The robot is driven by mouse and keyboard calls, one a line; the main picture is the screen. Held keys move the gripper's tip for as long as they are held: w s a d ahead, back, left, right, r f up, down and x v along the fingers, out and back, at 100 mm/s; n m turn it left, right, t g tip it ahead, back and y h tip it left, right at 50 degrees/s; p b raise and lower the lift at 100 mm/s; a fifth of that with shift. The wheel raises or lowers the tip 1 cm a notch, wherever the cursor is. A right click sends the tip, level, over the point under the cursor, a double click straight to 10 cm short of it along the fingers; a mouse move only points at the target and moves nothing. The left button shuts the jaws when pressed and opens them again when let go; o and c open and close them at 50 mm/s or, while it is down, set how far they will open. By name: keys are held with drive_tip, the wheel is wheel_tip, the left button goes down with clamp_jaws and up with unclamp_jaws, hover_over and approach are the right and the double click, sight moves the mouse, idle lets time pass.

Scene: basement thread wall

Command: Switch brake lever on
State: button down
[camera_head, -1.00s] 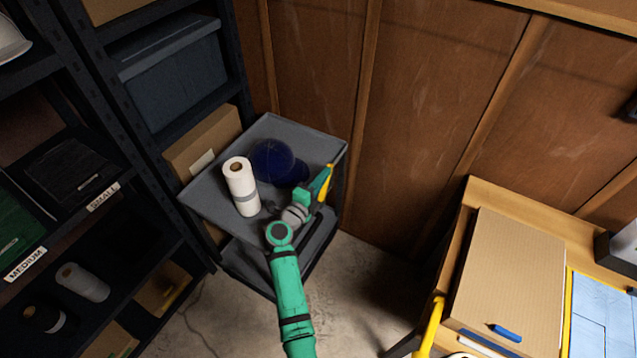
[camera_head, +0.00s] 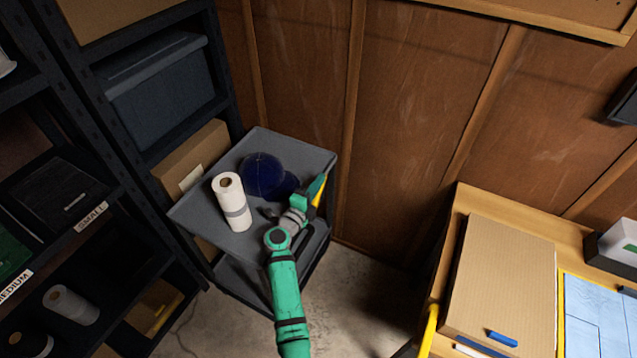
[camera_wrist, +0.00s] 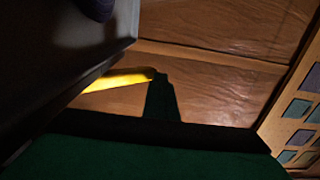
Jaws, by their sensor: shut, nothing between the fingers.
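A grey two-shelf cart (camera_head: 290,146) stands against the wood wall. A yellow bar (camera_head: 318,197) shows at the cart's right side, and it also shows in the wrist view (camera_wrist: 118,80) projecting past the grey cart edge. I cannot tell for sure that this bar is the brake lever. My green gripper (camera_head: 322,182) is at the cart's right edge, shut and empty. In the wrist view my green finger (camera_wrist: 160,97) overlaps the bar's right end; whether they touch is unclear. The bar's other end is hidden behind the cart.
A paper towel roll (camera_head: 231,202) and a dark blue cap (camera_head: 265,176) are on the cart's top. Dark shelving (camera_head: 130,185) stands at the left. A wooden workbench (camera_head: 475,205) with a cardboard box (camera_head: 500,280) is at the right. Bare floor (camera_head: 345,300) lies between.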

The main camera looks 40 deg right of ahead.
drive_tip(key=shift+s+d+r, duration=0.1)
drive_tip(key=s+a+r, duration=0.4)
drive_tip(key=a+r, duration=0.5)
drive_tip(key=a, duration=0.1)
drive_tip(key=shift+f, duration=0.1)
idle(0.5)
